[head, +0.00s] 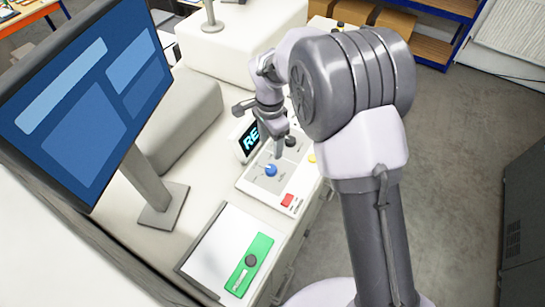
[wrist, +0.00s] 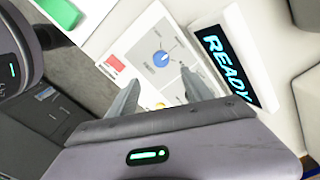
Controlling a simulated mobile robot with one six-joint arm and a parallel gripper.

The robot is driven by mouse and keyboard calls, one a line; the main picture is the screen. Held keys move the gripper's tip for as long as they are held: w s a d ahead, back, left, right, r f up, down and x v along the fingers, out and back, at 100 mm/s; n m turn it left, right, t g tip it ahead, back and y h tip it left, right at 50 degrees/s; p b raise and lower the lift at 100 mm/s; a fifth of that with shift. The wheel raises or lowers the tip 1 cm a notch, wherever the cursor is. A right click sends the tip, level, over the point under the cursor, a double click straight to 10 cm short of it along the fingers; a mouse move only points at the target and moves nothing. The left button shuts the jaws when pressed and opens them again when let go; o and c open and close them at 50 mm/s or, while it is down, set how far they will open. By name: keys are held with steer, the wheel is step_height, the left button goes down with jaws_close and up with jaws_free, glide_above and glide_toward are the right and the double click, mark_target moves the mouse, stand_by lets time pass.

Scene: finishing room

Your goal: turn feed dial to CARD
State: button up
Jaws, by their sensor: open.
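The blue dial (head: 271,170) sits on a pale control panel (head: 253,186), with small labels around it that I cannot read. It also shows in the wrist view (wrist: 161,58), just beyond my fingertips; its pointer direction is unclear. My gripper (head: 279,152) is open and empty above the panel, pointing down, close to the blue dial but apart from it. In the wrist view the two fingers (wrist: 158,84) stand apart, with part of the panel visible between them.
The panel also bears a red button (head: 287,200), a yellow button (head: 312,158) and a black knob (head: 290,141). A display (wrist: 228,65) reading READY stands beside it. A monitor (head: 85,95) rises at left.

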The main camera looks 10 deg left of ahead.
mark_target(271, 168)
steer(key=f, duration=0.6)
steer(key=f+p, duration=0.1)
steer(key=f, duration=0.5)
steer(key=shift+w+f, duration=0.2)
steer(key=shift+f, duration=0.2)
jaws_close()
steer(key=shift+n+b, duration=0.3)
steer(key=shift+b, duration=0.1)
steer(key=n+b, duration=0.2)
steer(key=shift+f+n+b, duration=0.15)
steer(key=shift+n+b, duration=0.15)
steer(key=shift+n, duration=0.1)
steer(key=n+b, duration=0.2)
steer(key=n, duration=0.1)
steer(key=shift+r+n+b, duration=0.2)
steer(key=shift+n+b, duration=0.3)
steer(key=shift+n, duration=1.2)
